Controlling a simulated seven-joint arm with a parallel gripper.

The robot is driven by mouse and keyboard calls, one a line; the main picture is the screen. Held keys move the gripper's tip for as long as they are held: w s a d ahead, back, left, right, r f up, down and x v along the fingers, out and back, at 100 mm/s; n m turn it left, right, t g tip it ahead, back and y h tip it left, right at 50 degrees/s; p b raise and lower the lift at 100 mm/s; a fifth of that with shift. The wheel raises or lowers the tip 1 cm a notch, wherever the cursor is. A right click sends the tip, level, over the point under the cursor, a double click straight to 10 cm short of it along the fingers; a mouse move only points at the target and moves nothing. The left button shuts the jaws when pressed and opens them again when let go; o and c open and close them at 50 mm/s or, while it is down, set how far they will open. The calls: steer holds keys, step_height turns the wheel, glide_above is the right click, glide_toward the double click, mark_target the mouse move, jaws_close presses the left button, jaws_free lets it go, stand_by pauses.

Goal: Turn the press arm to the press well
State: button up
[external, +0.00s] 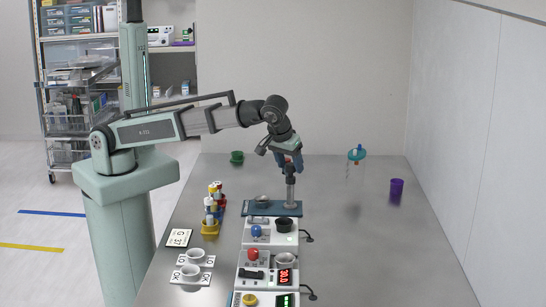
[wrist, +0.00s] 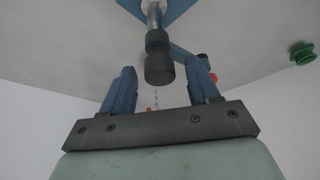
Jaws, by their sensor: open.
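The press stands on a blue base plate (external: 259,211) in the external view. It has an upright metal post (external: 290,190) with a dark upper part and a small grey bowl-like well (external: 262,200) to the left of the post. My gripper (external: 290,163) is above the post. In the wrist view its blue fingers (wrist: 164,80) are spread, one on each side of the dark end, with gaps visible. The press arm's direction is hard to tell behind my gripper.
A green cup (external: 237,157), teal-topped item (external: 356,154) and purple cup (external: 396,188) stand apart. The right table is mostly clear.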

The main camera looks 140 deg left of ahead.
steer(key=shift+c, duration=0.2)
jaws_close()
stand_by(0.3)
